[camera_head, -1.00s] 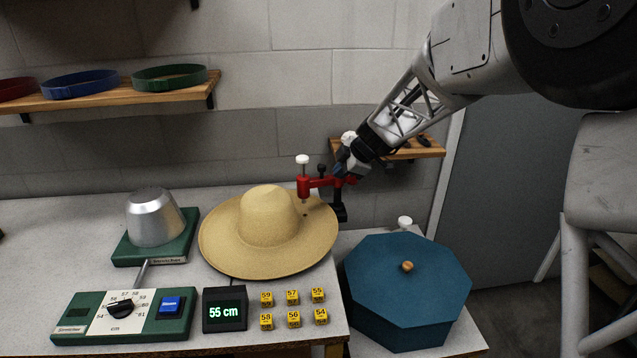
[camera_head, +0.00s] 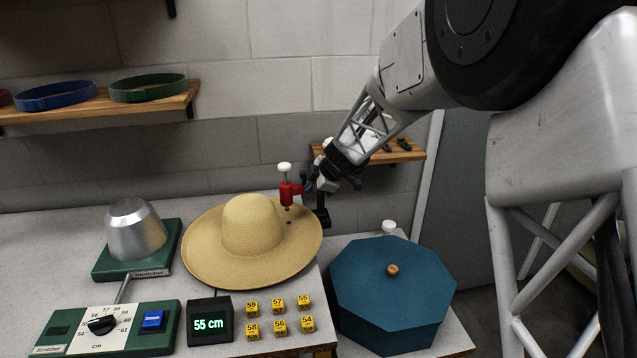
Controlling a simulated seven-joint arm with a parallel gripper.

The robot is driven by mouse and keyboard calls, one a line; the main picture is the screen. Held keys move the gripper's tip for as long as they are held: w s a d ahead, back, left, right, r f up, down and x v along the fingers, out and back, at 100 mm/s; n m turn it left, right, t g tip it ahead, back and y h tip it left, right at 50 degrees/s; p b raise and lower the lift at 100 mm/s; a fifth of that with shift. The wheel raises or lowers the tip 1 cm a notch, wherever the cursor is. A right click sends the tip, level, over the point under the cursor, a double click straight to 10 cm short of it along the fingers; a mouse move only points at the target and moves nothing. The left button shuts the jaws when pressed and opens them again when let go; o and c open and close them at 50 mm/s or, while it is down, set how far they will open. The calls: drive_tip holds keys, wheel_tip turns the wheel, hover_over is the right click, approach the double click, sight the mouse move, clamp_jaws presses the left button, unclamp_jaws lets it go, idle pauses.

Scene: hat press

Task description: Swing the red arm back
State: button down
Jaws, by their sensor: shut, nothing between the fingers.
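The red arm (camera_head: 291,191) has a white knob (camera_head: 285,167) on top of its head. It stands over the right rear part of the tan straw hat's brim (camera_head: 209,254). Its dark post (camera_head: 323,217) rises at the back right of the hat. My gripper (camera_head: 311,185) is shut and empty, with its fingertips right at the right side of the red arm's head. They hide much of the red arm toward the post. I cannot tell whether they touch it.
A metal hat block on a green base (camera_head: 163,262), a dial panel (camera_head: 157,341), a display (camera_head: 210,337) reading 55 cm and several yellow number cubes (camera_head: 280,326) fill the table. A blue octagonal box (camera_head: 390,318) stands right. A small shelf (camera_head: 401,155) is behind my gripper.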

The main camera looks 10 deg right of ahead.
drive_tip(key=w+a+f, duration=0.2)
drive_tip(key=w+f, duration=0.1)
drive_tip(key=w, duration=0.2)
drive_tip(key=shift+w+a+f, duration=0.2)
drive_tip(key=shift+w+a, duration=0.1)
